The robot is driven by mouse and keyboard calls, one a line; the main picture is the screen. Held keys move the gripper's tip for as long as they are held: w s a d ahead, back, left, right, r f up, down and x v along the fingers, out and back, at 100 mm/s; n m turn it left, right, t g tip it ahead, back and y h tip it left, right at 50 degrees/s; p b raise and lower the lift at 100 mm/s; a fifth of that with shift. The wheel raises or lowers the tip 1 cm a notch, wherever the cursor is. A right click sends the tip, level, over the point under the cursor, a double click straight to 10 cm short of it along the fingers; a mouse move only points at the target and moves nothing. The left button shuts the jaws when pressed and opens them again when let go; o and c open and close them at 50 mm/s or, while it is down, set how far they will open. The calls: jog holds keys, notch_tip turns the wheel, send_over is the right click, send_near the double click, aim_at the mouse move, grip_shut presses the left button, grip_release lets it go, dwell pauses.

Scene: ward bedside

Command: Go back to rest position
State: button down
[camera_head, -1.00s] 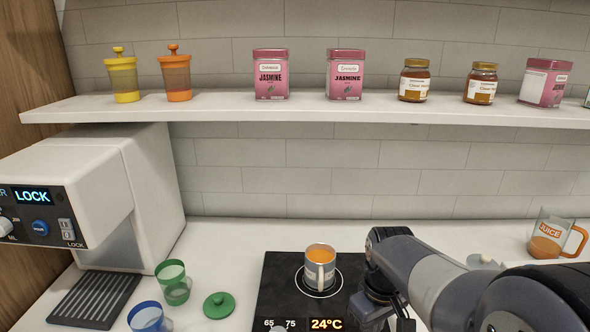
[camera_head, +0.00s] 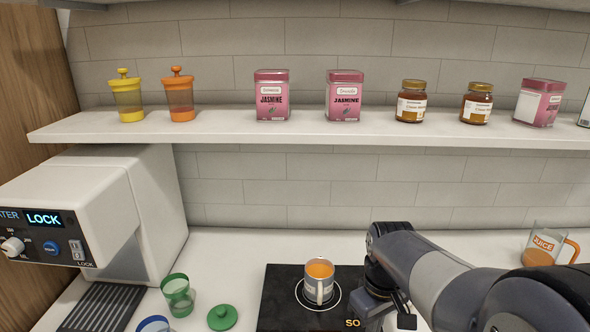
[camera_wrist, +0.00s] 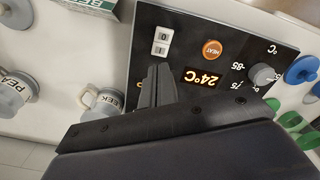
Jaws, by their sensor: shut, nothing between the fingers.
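My gripper (camera_wrist: 158,85) shows in the wrist view with its fingers together and nothing between them. It is over the edge of the black heating plate (camera_wrist: 215,22), beside the switch and the 24°C display. In the head view my arm comes in from the lower right, and the fingertips are out of sight. A metal mug (camera_head: 319,281) with orange liquid stands on the heating plate, left of my arm and apart from it.
A water dispenser (camera_head: 100,200) stands at left. A green cup (camera_head: 178,296), a green lid (camera_head: 222,317) and a juice jug (camera_head: 545,245) stand on the counter. A shelf (camera_head: 330,133) with jars runs above.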

jog(key=shift+f+b, duration=3.2)
jog(key=shift+b, duration=0.1)
notch_tip(320, 180, up, 9)
jog(key=p, duration=0.8)
jog(key=w+r+m+b, duration=0.1)
jog(key=w+r+m, duration=0.1)
jog(key=w, duration=0.3)
jog(key=shift+w+a+m+b, duration=0.35)
jog(key=shift+m+b, duration=0.05)
jog(key=shift+m, duration=0.5)
jog(key=shift+s, duration=0.1)
